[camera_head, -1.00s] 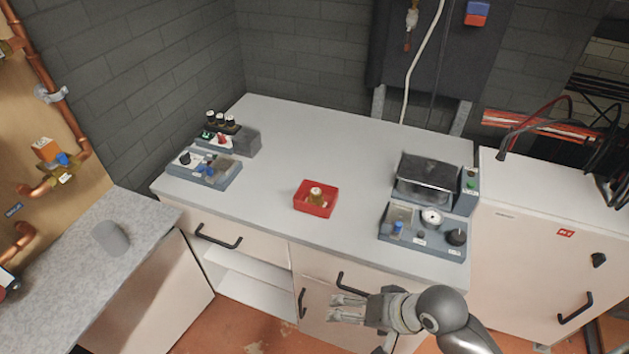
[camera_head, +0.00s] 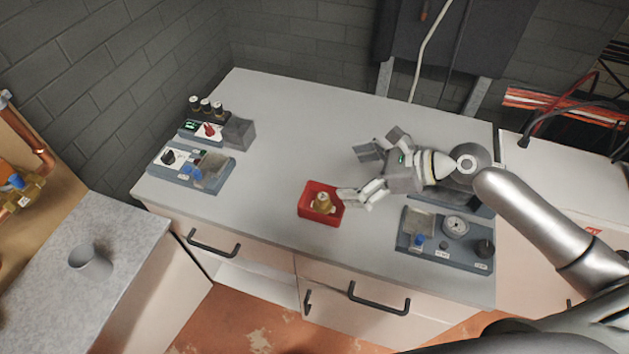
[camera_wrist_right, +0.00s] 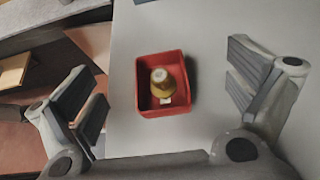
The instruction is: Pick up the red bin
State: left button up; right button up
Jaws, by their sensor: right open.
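The red bin (camera_head: 308,213) stands upright on the grey worktop, near its front edge. A brass fitting (camera_head: 322,202) sits inside it. My right gripper (camera_head: 354,172) is open just right of the bin in the head view, with one finger close to the bin's right rim. In the right wrist view the bin (camera_wrist_right: 142,98) with the brass fitting (camera_wrist_right: 162,82) lies between the two spread fingers of the gripper (camera_wrist_right: 166,92), with a gap on each side. Whether any finger touches it in the head view cannot be told. My left gripper is not in view.
Grey control units stand at the worktop's left (camera_head: 190,168) and right (camera_head: 445,240), the right one partly behind my arm. A grey cup (camera_head: 90,262) is on the left counter. The worktop (camera_head: 285,130) behind the bin is clear.

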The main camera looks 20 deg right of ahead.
send_near(324, 200)
jog(key=w+a+f, duration=0.2)
jog(key=f, duration=0.1)
jog(key=shift+w, duration=0.4)
jog(key=p+x, duration=0.1)
jog(key=x, duration=0.6)
jog(key=shift+s+r, duration=0.1)
jog(key=shift+s, duration=0.1)
jog(key=shift+s, duration=0.1)
jog(key=c, duration=1.2)
jog(key=shift+r, duration=0.1)
